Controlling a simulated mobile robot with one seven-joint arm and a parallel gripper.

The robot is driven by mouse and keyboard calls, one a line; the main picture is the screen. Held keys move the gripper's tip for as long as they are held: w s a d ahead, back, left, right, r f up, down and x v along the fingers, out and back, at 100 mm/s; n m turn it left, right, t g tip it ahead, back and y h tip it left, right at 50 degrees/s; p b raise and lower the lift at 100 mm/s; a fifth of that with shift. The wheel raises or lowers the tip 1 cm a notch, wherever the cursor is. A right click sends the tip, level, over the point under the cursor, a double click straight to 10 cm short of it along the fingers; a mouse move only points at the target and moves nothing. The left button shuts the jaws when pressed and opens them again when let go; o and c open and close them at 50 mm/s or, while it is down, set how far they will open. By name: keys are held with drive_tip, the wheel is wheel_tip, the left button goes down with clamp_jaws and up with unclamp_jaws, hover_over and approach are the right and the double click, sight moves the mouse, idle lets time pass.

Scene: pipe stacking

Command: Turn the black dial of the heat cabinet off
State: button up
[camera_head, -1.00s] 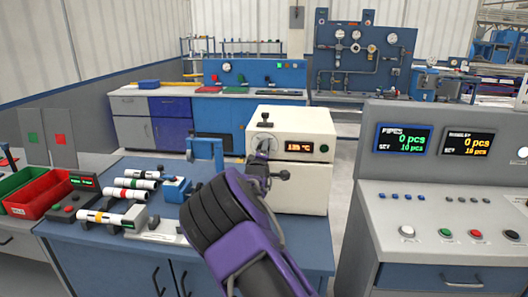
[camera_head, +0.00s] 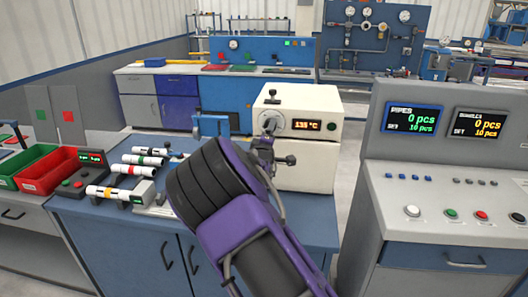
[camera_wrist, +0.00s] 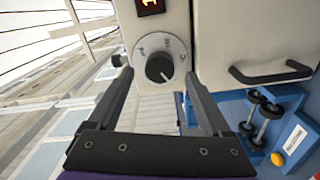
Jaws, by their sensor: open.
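The heat cabinet (camera_head: 310,105) is a cream box with a red display (camera_head: 307,125) that appears to read 135 °C. Its black dial (camera_wrist: 159,68) sits on a round grey scale plate in the wrist view, and shows small in the head view (camera_head: 270,122). A light mark on the knob points to the lower right in the wrist view. My gripper (camera_wrist: 158,78) is open and empty, its fingers either side of the dial in the picture. I cannot tell the depth gap, and no contact shows. In the head view my arm hides part of the cabinet's lower left.
A cabinet door handle (camera_wrist: 270,73) is right of the dial in the wrist view. A blue workbench (camera_head: 110,235) holds white pipes (camera_head: 145,160). Red (camera_head: 48,174) and green bins stand left. A grey console (camera_head: 450,215) stands right of the cabinet.

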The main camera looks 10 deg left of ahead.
drive_tip(key=s, duration=1.2)
drive_tip(key=shift+s+a, duration=0.2)
drive_tip(key=shift+s, duration=0.2)
drive_tip(key=shift+d+r, duration=0.1)
